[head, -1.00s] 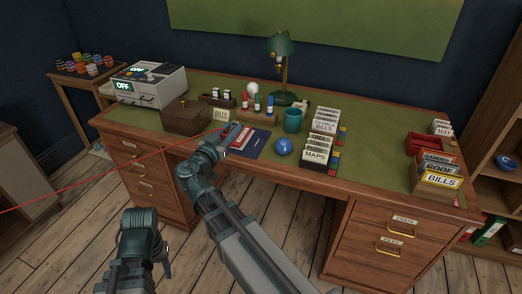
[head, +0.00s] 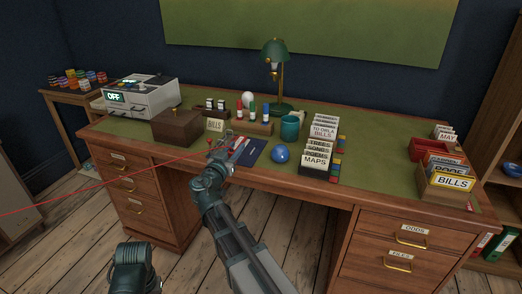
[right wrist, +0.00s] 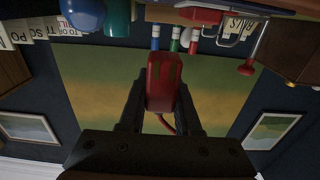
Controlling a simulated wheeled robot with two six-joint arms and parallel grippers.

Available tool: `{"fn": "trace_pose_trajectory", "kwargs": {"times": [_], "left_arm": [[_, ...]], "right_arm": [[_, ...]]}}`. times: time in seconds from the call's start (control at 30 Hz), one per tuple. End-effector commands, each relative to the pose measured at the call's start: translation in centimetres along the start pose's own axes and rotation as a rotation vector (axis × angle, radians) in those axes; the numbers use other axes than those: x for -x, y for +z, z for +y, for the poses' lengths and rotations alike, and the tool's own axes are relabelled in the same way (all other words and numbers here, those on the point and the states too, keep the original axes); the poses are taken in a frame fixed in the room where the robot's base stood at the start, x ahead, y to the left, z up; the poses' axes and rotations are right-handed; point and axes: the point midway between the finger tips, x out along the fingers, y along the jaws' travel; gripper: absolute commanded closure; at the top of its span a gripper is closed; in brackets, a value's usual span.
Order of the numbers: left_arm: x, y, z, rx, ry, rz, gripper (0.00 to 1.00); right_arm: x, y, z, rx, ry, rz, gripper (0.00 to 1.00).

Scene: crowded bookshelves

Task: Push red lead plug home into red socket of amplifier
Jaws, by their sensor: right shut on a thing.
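My right gripper (head: 224,147) is at the desk's front edge, beside the blue book. In the right wrist view (right wrist: 161,108) it is shut on the red plug (right wrist: 163,80), with the plug's red lead curving away below it. In the head view the thin red lead (head: 90,185) runs from the left edge towards this gripper. The pale box with a lit OFF display (head: 140,97), which looks like the amplifier, stands at the desk's left end, well apart from the plug. I cannot make out its red socket. My left gripper is not in view; only part of my left arm shows at the bottom.
A brown wooden box (head: 177,127) stands between the amplifier and my right gripper. A BILLS card (head: 215,125), a teal mug (head: 290,127), a blue ball (head: 280,154) and card files (head: 318,155) crowd the desk. A green lamp (head: 276,50) stands behind.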

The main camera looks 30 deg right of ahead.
Motion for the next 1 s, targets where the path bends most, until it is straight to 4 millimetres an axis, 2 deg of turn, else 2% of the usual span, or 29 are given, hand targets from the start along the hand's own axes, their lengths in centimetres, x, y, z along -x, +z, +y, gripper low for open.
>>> {"fn": "trace_pose_trajectory", "kwargs": {"times": [0.03, 0.2, 0.4, 0.53, 0.77, 1.0], "left_arm": [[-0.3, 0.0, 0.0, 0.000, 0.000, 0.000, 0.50], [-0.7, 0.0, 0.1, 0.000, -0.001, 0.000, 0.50], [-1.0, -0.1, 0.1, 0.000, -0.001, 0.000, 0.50], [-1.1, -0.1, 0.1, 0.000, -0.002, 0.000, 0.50], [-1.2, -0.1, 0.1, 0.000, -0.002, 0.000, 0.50], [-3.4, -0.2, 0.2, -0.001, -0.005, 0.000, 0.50]], "right_arm": [[-1.2, 0.3, 1.0, 0.000, 0.005, 0.000, 1.00], [-4.7, 0.7, 3.6, 0.000, 0.004, 0.000, 1.00], [-7.8, 1.0, 5.9, 0.000, 0.003, 0.000, 1.00], [-8.8, 1.1, 6.7, 0.000, 0.001, 0.000, 1.00], [-8.9, 1.2, 6.8, 0.000, -0.001, 0.000, 1.00], [-8.9, 3.5, 6.8, 0.000, -0.001, 0.000, 1.00]]}}
